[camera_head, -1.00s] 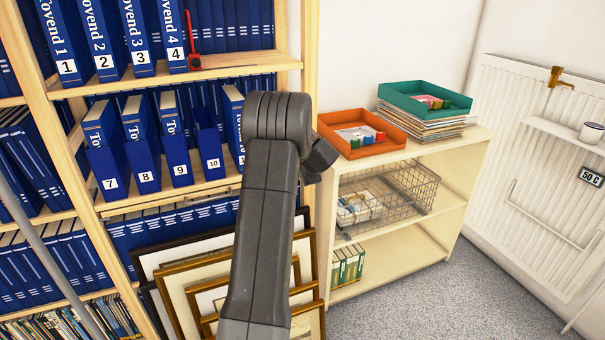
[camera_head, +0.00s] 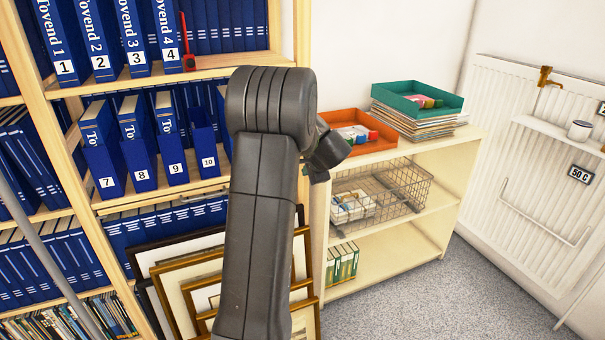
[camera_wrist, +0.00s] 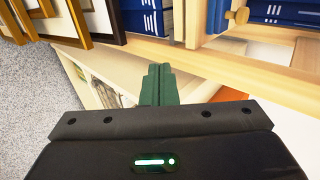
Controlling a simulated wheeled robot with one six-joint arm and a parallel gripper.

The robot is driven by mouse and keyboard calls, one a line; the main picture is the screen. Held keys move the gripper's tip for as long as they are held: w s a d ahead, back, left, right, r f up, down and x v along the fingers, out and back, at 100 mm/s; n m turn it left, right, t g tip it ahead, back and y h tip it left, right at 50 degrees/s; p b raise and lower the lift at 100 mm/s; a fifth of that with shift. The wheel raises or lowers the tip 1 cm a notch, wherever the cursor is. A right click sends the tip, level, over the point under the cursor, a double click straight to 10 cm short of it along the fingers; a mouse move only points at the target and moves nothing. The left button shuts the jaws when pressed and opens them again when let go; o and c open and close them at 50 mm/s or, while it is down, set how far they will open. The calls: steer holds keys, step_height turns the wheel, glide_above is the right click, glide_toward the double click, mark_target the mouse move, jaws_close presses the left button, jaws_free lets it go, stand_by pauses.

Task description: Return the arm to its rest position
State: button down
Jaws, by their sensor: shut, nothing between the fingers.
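My arm (camera_head: 255,220) rises in the middle of the head view, bent at a rounded dark joint. My gripper's fingertips cannot be made out there. In the wrist view my gripper (camera_wrist: 157,82) shows as two dark green fingers pressed together with nothing between them. Past the fingers are a cream shelf and a wooden shelf edge; no contact shows. Framed prints (camera_head: 165,280) lean against the bookcase behind my arm, which hides part of them. Their frames also show at the wrist view's upper left (camera_wrist: 92,22).
A wooden bookcase (camera_head: 305,35) with blue binders (camera_head: 140,165) stands left. A low cream shelf (camera_head: 445,180) holds an orange tray (camera_head: 375,145), a green tray (camera_head: 440,108) and a wire basket (camera_head: 410,190). A radiator (camera_head: 520,110) is at right. Grey carpet (camera_head: 430,300) is clear in front.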

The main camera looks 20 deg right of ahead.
steer(key=shift+s+r, duration=0.4)
steer(key=shift+s, duration=0.1)
